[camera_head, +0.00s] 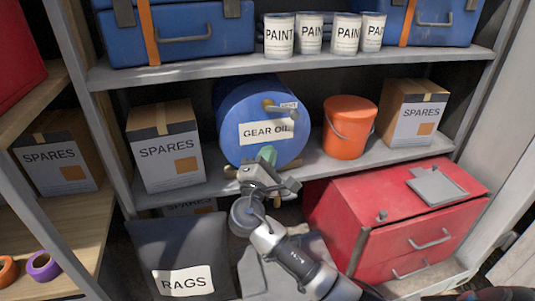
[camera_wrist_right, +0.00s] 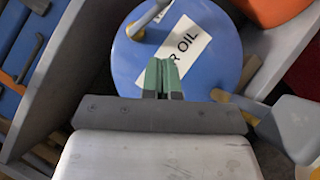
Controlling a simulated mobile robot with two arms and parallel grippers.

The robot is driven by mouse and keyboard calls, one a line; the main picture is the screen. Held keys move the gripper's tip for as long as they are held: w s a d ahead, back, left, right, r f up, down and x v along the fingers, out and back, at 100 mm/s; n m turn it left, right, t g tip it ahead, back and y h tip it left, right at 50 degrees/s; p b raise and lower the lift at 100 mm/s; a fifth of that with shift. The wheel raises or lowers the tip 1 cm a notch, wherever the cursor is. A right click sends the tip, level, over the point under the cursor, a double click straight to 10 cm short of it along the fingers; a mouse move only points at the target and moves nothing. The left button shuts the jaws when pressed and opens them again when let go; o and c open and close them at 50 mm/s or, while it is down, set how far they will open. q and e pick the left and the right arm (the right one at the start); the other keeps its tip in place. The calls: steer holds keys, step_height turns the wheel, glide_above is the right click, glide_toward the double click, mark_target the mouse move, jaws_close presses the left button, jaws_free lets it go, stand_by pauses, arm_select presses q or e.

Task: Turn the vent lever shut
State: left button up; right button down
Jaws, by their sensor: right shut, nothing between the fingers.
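The blue gear oil drum (camera_head: 235,102) lies on its side on the middle shelf, its round face toward me. The fingertips also show in the wrist view (camera_wrist_right: 162,72). My left gripper is out of view.
An orange bucket (camera_head: 348,128) and a spares box (camera_head: 412,112) stand right of the drum. Another spares box (camera_head: 165,150) stands left. Paint cans (camera_head: 312,34) line the shelf above. Below are a red toolbox (camera_head: 400,210) and a dark rags bin (camera_head: 180,255).

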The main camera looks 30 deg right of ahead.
mark_target(290, 113)
steer(key=w+d+r+p, duration=0.1)
steer(key=d, duration=0.1)
steer(key=w+d+r+p, duration=0.1)
steer(key=d, duration=0.1)
steer(key=w+d+r+p, duration=0.1)
steer(key=w+d, duration=0.1)
steer(key=d, duration=0.1)
steer(key=shift+r+p, duration=0.35)
steer(key=shift+s+d, duration=0.1)
steer(key=shift+d, duration=0.15)
